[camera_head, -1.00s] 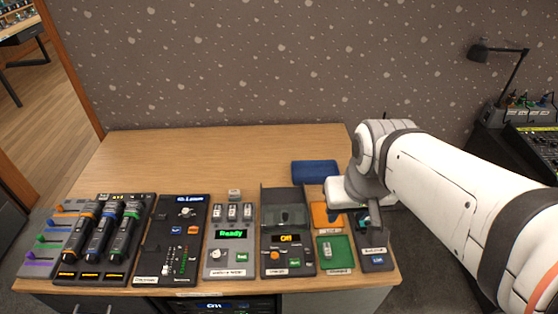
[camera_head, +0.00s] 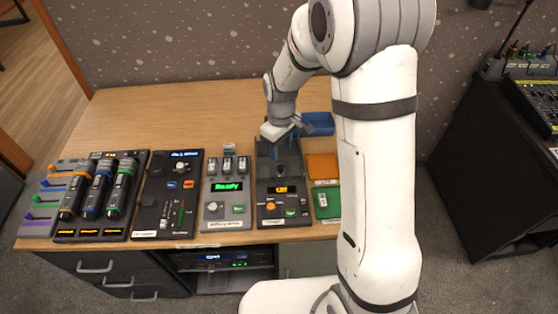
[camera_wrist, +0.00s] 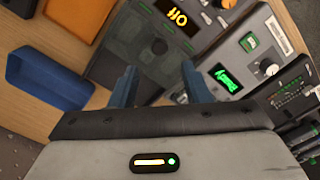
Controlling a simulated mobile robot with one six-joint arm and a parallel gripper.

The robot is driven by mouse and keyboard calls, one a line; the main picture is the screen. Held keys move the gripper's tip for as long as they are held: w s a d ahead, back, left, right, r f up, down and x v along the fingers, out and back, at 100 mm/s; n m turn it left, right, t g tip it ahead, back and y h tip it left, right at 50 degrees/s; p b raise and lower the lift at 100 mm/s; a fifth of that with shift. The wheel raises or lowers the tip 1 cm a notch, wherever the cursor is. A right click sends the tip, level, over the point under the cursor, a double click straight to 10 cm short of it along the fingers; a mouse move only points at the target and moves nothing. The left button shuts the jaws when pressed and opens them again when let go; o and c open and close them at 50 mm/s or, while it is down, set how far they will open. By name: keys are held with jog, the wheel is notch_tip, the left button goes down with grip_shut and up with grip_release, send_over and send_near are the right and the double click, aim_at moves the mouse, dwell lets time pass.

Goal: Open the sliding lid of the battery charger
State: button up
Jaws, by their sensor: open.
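The battery charger (camera_head: 268,209) is a dark unit with an amber "Off" display and an orange knob, near the right end of the row of units. Its dark lid (camera_head: 291,167) covers the back part, partly hidden behind my gripper (camera_head: 278,158). In the wrist view the charger's lid (camera_wrist: 135,42) lies just beyond my gripper (camera_wrist: 161,75), with a small raised knob on it. The two blue fingers are apart with nothing between them, over the charger's back part. I cannot tell whether they touch the lid.
A grey unit with a green "Ready" display (camera_head: 214,207) stands left of the charger. Orange (camera_head: 321,165) and green (camera_head: 328,208) trays lie to its right, and a blue bin (camera_head: 319,123) behind. The back left of the table is clear.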

aim_at(281, 167)
notch_tip(281, 167, down, 8)
jog(key=shift+r+p, duration=0.25)
jog(key=shift+p, duration=0.1)
jog(key=shift+c, duration=0.5)
grip_shut()
